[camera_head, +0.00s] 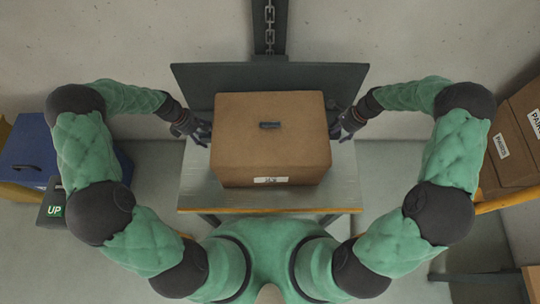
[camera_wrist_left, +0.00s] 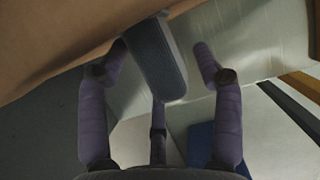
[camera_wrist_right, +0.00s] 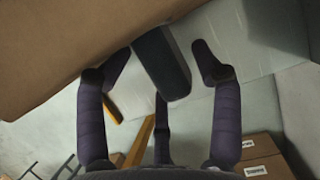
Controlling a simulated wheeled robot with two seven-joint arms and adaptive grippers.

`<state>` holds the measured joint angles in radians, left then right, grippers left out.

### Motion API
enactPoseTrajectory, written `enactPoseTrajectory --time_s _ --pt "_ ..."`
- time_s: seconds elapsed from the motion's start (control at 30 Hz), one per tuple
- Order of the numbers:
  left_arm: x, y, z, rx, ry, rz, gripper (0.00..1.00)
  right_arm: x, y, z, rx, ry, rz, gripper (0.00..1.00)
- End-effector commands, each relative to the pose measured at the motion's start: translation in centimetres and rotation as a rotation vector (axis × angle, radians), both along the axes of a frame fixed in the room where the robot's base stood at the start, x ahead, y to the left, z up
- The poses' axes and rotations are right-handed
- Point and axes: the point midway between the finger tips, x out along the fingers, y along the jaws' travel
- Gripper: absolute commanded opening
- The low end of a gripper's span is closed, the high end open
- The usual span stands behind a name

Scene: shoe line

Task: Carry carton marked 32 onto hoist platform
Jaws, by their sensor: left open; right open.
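A brown carton (camera_head: 270,142) with a dark slot on top sits on the metal hoist platform (camera_head: 195,192), in the head view. Its white front label (camera_head: 271,180) is too small to read surely. My left gripper (camera_head: 198,134) is open at the carton's left side; in the left wrist view its fingers stand around a dark grip (camera_wrist_left: 158,62) jutting from the carton. My right gripper (camera_head: 341,133) is open at the right side; in the right wrist view its fingers likewise stand around a dark grip (camera_wrist_right: 162,64). Neither gripper is closed on its grip.
A dark back plate (camera_head: 270,75) and a chain (camera_head: 270,25) rise behind the platform. At left are a blue bin (camera_head: 30,150) and a box marked UP (camera_head: 54,211). At right, labelled cartons (camera_head: 508,150) stand on a yellow-edged rack (camera_head: 510,200).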

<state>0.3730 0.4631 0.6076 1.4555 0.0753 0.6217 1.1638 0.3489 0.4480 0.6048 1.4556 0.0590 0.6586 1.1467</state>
Motion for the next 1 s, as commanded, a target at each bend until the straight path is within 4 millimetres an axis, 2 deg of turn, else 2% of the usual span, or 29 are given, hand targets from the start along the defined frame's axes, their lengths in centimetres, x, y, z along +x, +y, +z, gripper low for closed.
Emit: enactPoseTrajectory --time_s 0.3,0.6,0.77,1.0 --pt "0.0 1.8 4.2 0.002 -0.003 0.001 0.66 -0.1 0.1 0.0 0.001 0.002 0.001 0.66" --pt "-0.1 2.4 5.6 0.001 0.000 0.001 0.66 0.0 -0.1 0.3 0.001 0.001 0.000 0.66" --pt "-0.1 2.4 5.6 0.001 0.000 0.000 0.66 0.1 -0.9 2.2 0.000 -0.002 -0.001 0.66" --pt "-0.1 2.4 5.6 0.001 -0.001 0.000 0.66 0.2 -2.8 6.7 -0.001 -0.003 -0.001 0.66"
